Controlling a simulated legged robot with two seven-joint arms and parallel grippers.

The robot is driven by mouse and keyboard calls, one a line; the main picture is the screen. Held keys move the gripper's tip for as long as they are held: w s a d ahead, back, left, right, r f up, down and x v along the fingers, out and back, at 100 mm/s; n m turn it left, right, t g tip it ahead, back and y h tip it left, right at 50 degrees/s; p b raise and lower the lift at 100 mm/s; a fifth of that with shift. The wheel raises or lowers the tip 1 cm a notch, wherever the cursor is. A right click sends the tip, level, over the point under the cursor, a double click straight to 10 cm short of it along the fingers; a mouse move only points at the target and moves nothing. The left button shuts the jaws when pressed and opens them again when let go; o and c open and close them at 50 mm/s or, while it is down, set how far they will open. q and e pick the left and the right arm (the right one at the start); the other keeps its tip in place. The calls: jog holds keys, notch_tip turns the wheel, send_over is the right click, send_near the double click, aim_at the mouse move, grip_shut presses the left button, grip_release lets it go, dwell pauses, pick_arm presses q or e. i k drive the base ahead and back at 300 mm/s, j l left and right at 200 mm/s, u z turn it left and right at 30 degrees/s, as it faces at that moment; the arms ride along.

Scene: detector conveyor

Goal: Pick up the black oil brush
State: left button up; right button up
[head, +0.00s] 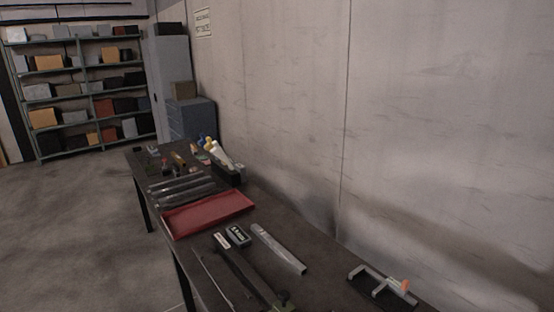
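I cannot pick out a black oil brush for certain. A thin dark rod (214,281) lies on the near part of the long dark workbench (212,263). A longer dark bar-like tool (243,272) lies beside it, with an olive-grey piece at its near end. Either is too unclear to name. Several small dark items (166,170) at the far end of the bench are too small to tell apart. Neither of my grippers is in view.
A red tray (207,213) lies mid-bench, with grey bars behind it. Near it are a small labelled black box (237,236) and a flat grey bar (277,247). A grey stand (381,282) with an orange-tipped piece is near the wall. Open floor lies left.

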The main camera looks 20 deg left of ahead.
aim_at(177, 170)
jog(key=i+j+z, duration=0.1)
jog(key=j+z, duration=0.15)
jog(key=j, duration=0.85)
jog(key=j+z, duration=0.25)
jog(key=j, duration=0.85)
jog(key=k+j+z, duration=0.25)
jog(key=j, duration=0.85)
jog(key=i, duration=0.1)
